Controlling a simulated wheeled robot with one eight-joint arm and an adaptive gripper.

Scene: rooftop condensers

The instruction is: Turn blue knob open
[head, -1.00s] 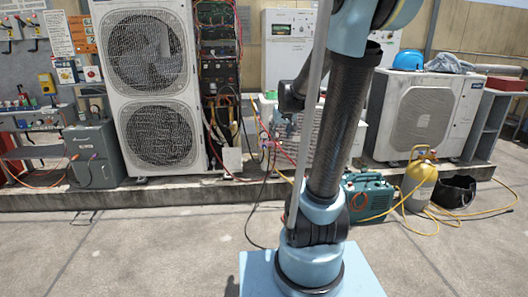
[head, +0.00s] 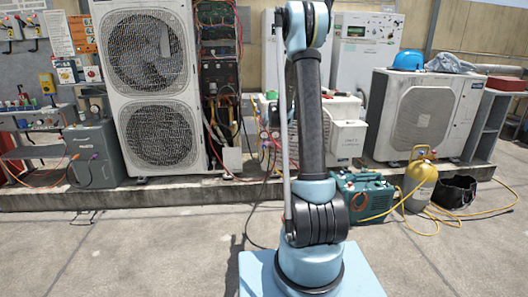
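I cannot make out the blue knob for certain. Small gauges with hoses (head: 268,137) hang left of my arm, in front of the units, too small to tell the colours of any knobs. Small coloured fittings, some blue, stand on a shelf (head: 32,112) at the far left. My arm rises from its light blue base in the middle of the view. My gripper is not in view, so its state and anything in it cannot be seen.
A tall two-fan condenser (head: 150,90) stands left of centre, with an open wiring panel beside it. Hoses lie on the right floor; the left foreground is clear.

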